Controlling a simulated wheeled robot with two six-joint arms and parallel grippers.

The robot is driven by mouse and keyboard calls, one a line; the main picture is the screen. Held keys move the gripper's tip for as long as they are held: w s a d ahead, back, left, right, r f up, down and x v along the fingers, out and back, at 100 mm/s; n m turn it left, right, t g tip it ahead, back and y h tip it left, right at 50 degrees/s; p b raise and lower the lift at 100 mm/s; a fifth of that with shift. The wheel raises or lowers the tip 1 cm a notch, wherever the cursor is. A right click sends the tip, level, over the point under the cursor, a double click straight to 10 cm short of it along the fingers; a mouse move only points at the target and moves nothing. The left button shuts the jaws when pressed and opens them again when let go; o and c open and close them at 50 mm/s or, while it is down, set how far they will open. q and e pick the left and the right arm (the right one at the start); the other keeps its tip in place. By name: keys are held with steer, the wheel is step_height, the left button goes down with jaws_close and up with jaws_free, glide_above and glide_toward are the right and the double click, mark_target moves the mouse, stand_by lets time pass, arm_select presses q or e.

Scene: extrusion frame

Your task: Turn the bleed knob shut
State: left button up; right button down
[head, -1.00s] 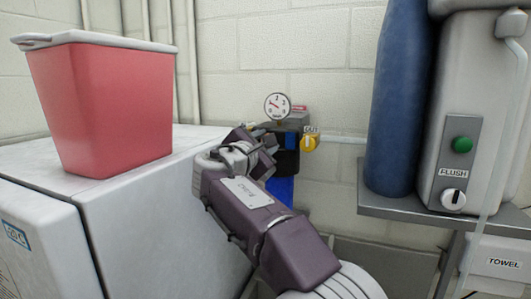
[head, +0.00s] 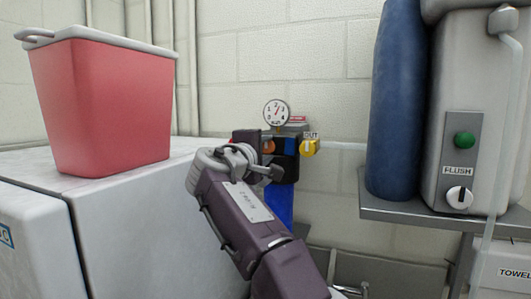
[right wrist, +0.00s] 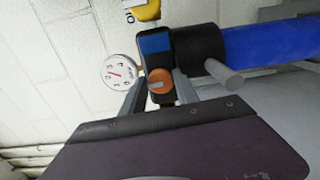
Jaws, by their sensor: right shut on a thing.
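The orange bleed knob (right wrist: 159,82) sits on the front of the dark filter head (right wrist: 155,45), with a pale slot or mark on its face. It also shows as a small orange spot in the head view (head: 268,147). My right gripper (right wrist: 160,90) has one finger on each side of this knob and is shut on it. In the head view the right gripper (head: 264,155) covers part of the filter head. The round gauge (head: 277,112) with a red needle stands above the filter head. My left gripper is not in view.
A grey peg (right wrist: 224,75) sticks out by the black collar. A red bin (head: 102,110) stands on a white cabinet (head: 150,210); a blue cylinder (head: 398,105) stands right.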

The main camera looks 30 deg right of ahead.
steer(key=shift+m, duration=0.3)
stand_by(0.4)
steer(key=c, duration=1)
jaws_free()
steer(key=shift+c, duration=0.2)
steer(key=shift+o, duration=0.4)
steer(key=shift+w, duration=0.1)
steer(key=b+v, duration=0.2)
steer(key=v, duration=0.7)
steer(key=shift+b, duration=0.4)
steer(key=shift+d, duration=0.1)
